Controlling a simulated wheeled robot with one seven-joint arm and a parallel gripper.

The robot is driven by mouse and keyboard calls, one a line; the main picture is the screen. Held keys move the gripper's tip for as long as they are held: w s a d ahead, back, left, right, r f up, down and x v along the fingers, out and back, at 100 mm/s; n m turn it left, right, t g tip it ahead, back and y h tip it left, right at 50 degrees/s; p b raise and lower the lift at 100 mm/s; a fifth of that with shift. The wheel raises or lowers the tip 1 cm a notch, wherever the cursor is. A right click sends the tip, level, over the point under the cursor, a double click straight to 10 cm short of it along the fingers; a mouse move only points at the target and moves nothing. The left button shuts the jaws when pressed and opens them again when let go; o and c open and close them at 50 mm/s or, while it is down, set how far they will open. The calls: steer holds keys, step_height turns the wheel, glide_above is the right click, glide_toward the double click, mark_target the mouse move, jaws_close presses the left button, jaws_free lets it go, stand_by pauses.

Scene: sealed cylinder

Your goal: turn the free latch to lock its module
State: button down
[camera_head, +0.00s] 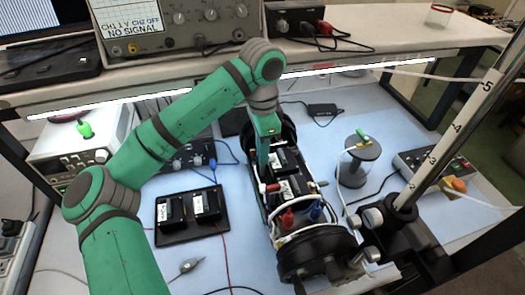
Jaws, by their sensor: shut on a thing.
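The open cylinder frame (312,245) lies lengthwise on the pale bench, with black round ends. Black modules with white labels sit inside it, one (288,160) just right of my gripper and another (296,185) nearer the front. My gripper (263,160) points down at the frame's left side, beside the far module. It is shut on a small part there, seemingly the latch. The jaws hide that part, so its angle cannot be told. A red-and-white piece (269,188) shows just in front of my gripper.
A black tray (190,237) with two labelled modules lies left of the frame. A grey spool (358,165) and a metal post (455,130) stand at right. Red and blue connectors (287,219) and white cables crowd the frame's front. A shelf with an oscilloscope (180,28) overhangs behind.

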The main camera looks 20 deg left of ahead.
steer(key=c, duration=1.8)
jaws_free()
steer(key=shift+s+a, duration=0.1)
steer(key=shift+a, duration=0.05)
steer(key=shift+c, duration=0.2)
steer(key=shift+r, duration=0.1)
steer(key=shift+r, duration=0.35)
step_height(320, 180, up, 10)
steer(key=shift+f, duration=0.1)
